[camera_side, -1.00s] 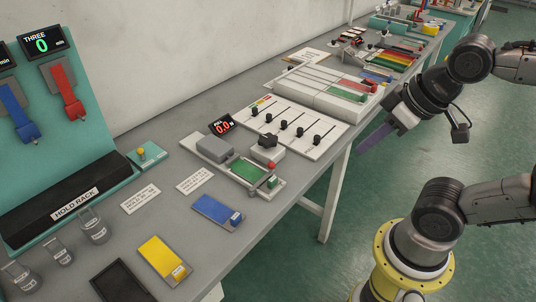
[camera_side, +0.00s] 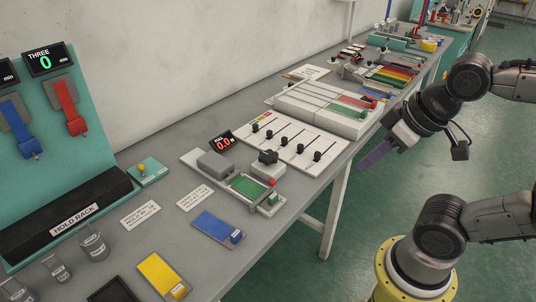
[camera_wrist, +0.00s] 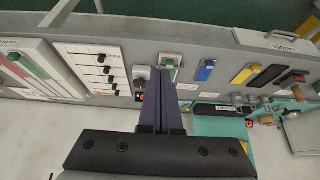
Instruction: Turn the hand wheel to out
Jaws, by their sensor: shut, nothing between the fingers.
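No part is labelled clearly as a hand wheel. A black knob (camera_side: 268,157) on a white block may be it, but I cannot tell. It stands on a bench device with a grey block (camera_side: 215,164), a green strip (camera_side: 246,185), a red button (camera_side: 272,182) and a display (camera_side: 223,141) reading 0.0. My gripper (camera_side: 364,166) has long purple fingers, shut and empty, off the bench's front edge, right of the device and apart from it. In the wrist view the closed fingers (camera_wrist: 161,80) partly cover the device area, with the green strip (camera_wrist: 169,67) behind their tips.
A slider panel (camera_side: 315,168) with several black knobs lies behind the device. Blue (camera_side: 213,227) and yellow (camera_side: 161,274) plates lie in front. A teal rack board (camera_side: 98,145) with red and blue straps stands left. Open floor lies beyond the bench edge.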

